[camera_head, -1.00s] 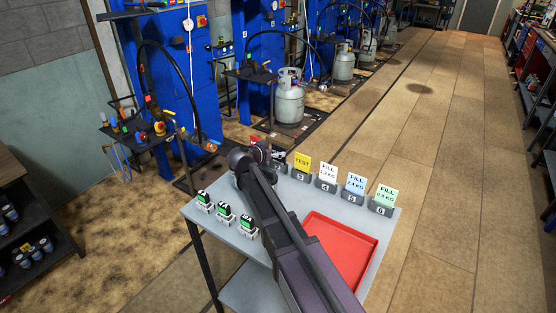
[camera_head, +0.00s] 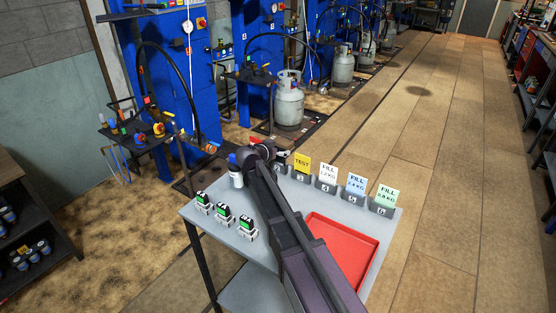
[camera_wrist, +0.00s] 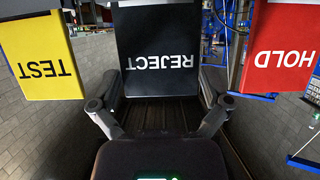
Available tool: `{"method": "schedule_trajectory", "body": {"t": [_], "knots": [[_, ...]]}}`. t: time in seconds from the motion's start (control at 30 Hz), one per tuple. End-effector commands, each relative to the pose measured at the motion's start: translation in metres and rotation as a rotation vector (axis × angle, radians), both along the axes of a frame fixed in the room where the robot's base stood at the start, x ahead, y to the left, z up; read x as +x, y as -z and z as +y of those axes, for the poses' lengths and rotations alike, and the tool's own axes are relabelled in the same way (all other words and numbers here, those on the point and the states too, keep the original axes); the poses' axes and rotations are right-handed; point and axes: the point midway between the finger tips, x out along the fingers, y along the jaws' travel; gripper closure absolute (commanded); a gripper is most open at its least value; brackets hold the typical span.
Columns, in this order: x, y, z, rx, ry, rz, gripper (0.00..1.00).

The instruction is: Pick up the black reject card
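The black REJECT card (camera_wrist: 160,45) stands in the middle of the wrist view, its white lettering upside down. The yellow TEST card (camera_wrist: 42,55) is to its left and the red HOLD card (camera_wrist: 282,50) to its right. My gripper (camera_wrist: 160,88) is open, with one finger near each side edge of the black card. I cannot tell whether the fingers touch it. In the head view my gripper (camera_head: 272,150) is at the far left end of the card row, and my arm mostly hides the black card there.
The grey table (camera_head: 215,213) also holds a red tray (camera_head: 342,245), several green-and-white stamps (camera_head: 223,214) and a blue-and-white bottle (camera_head: 236,172). More cards, such as the green FILL card (camera_head: 387,194), stand along its back edge. A gas cylinder (camera_head: 289,103) stands behind.

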Motion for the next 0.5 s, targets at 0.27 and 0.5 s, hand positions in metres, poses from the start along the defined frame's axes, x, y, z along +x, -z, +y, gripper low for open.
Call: {"method": "schedule_trajectory", "body": {"t": [0.27, 0.5], "knots": [[-0.0001, 0.0001, 0.0005, 0.0, 0.0, 0.0, 0.5], [-0.0002, -0.0005, 0.0007, 0.0, -0.001, 0.0, 0.5]]}}
